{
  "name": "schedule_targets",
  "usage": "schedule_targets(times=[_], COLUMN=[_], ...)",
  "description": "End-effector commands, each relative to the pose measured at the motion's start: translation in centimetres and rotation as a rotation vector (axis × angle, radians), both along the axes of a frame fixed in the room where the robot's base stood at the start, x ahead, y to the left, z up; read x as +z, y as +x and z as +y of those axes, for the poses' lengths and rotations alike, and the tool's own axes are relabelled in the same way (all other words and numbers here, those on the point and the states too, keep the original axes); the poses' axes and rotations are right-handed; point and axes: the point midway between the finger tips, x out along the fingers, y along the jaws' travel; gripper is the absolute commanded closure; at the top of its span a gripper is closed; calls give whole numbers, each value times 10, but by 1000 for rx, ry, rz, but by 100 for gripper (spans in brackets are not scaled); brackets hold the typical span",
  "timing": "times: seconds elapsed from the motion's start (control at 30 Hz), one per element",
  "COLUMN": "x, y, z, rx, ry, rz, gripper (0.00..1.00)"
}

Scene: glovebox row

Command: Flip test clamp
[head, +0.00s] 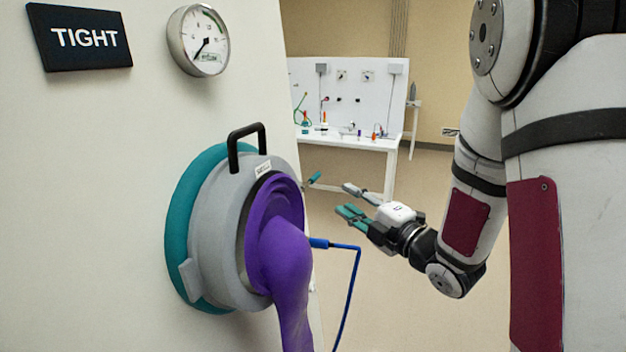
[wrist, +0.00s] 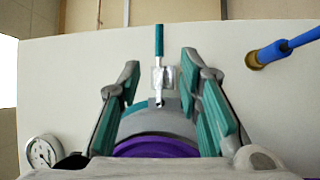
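The test clamp is a small toggle clamp with a teal-gripped handle (wrist: 159,40) and a metal bracket (wrist: 162,78), set by the rim of the glove port. In the wrist view its handle points straight up the picture, away from the port. In the head view only the teal handle (head: 315,178) shows, sticking out beyond the port; its base is hidden. My gripper (head: 346,200) is open and empty, to the right of the handle and apart from it. In the wrist view the teal-padded fingers of my gripper (wrist: 160,60) stand either side of the clamp.
The port's grey ring (head: 218,235) has a black handle (head: 246,145) and a hanging purple glove (head: 285,275). A blue hose (head: 350,285) hangs just below my gripper. A gauge (head: 198,40) and a TIGHT sign (head: 80,37) are on the panel. A white bench (head: 350,140) stands behind.

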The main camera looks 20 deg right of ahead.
Motion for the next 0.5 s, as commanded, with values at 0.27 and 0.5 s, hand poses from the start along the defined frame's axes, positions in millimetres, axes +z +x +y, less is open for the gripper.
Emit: schedule_targets(times=[0.27, 0.5], x=[4, 7], y=[40, 84], z=[17, 33], rx=[4, 3], ry=[2, 1], rz=[0, 0], gripper=[68, 68])
